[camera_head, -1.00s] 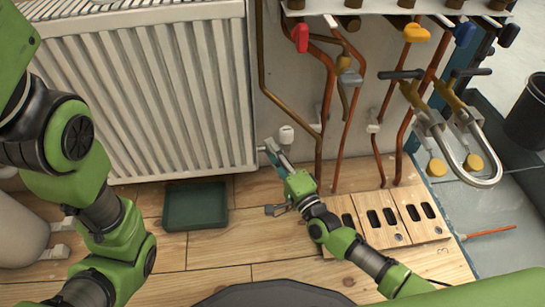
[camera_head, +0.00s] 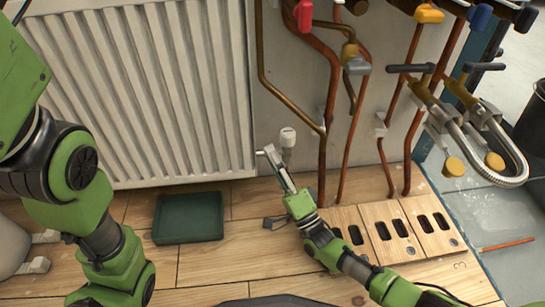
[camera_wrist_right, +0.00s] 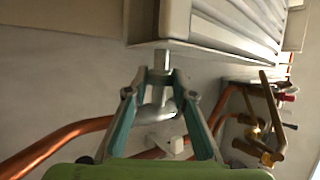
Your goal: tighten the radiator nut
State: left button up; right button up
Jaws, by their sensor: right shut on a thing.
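The white radiator (camera_head: 140,95) stands against the wall. Its lower corner shows close up in the wrist view (camera_wrist_right: 160,20). A small metal radiator nut (camera_wrist_right: 161,62) sits on the pipe stub below that corner. My right gripper (camera_wrist_right: 160,78) has its two teal-sided fingers closed together around the nut. In the head view my right gripper (camera_head: 268,152) is at the radiator's lower right corner, left of the white valve head (camera_head: 288,137), and its fingers hide the nut. My left arm shows at the left, but its gripper is outside the picture.
A green tray (camera_head: 188,218) lies on the wooden floor. Slotted wooden blocks (camera_head: 392,236) lie near my right forearm. Copper pipes (camera_head: 330,110) rise close to the right gripper. A U-shaped hose (camera_head: 515,165) with valves hangs at the right.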

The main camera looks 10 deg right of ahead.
jog(key=shift+f, duration=0.1)
dwell(0.3)
jog(key=o, duration=1.1)
jog(key=s+d, duration=0.6)
jog(key=s, duration=0.5)
jog(key=shift+s+f, duration=0.3)
